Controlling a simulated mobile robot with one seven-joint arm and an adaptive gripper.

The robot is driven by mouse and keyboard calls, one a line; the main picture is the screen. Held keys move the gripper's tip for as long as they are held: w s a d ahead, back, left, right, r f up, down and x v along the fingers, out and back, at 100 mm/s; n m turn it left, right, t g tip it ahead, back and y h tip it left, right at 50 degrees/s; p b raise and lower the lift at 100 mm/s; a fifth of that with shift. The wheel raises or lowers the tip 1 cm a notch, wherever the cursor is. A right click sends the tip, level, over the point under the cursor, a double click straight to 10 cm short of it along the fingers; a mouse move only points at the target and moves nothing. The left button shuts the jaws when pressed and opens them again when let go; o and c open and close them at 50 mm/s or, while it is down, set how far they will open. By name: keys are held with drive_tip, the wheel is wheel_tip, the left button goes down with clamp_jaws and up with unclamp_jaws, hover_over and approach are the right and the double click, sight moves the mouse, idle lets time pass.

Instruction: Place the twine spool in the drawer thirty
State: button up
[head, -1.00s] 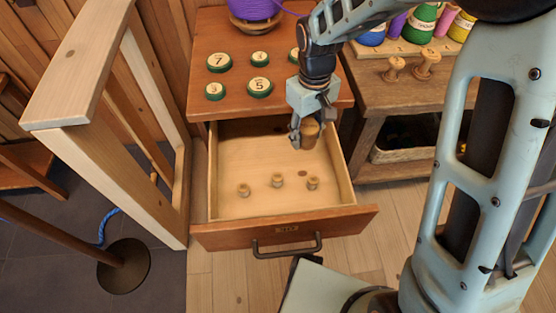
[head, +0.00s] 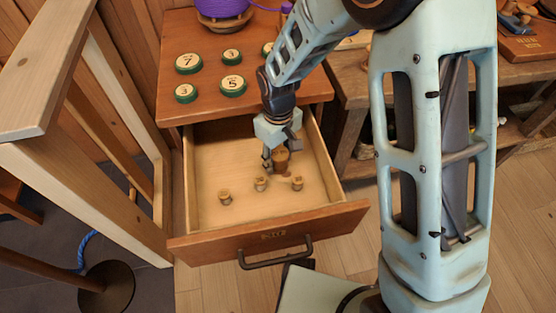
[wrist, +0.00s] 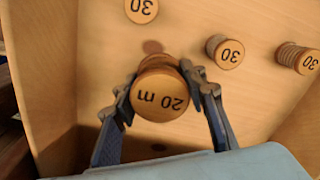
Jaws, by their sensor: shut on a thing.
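My gripper (head: 279,160) is shut on a wooden-topped brown spool (head: 281,157), inside the outline of the open drawer (head: 273,240). In the wrist view the fingers (wrist: 160,88) pinch the spool (wrist: 159,100) from both sides; its flat top reads "20 m". It looks upright. I cannot tell whether its base touches the drawer floor. Three small spools stand in the drawer: left (head: 225,197), middle (head: 261,184) and right (head: 297,183). In the wrist view their tops read "30" (wrist: 141,8), (wrist: 229,54), (wrist: 309,62).
The cabinet top (head: 200,118) holds several green-rimmed numbered discs (head: 233,85) and a purple spool (head: 222,8). A wooden frame (head: 100,190) stands close on the left. A wooden bench (head: 350,95) is at right. The drawer's left part is clear.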

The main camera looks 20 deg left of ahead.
sight(278, 152)
drive_tip(key=shift+f, duration=0.15)
drive_tip(key=shift+f, duration=0.15)
drive_tip(key=o, duration=1.2)
wheel_tip(278, 152, up, 12)
drive_tip(key=p, duration=0.3)
drive_tip(key=shift+r, duration=0.2)
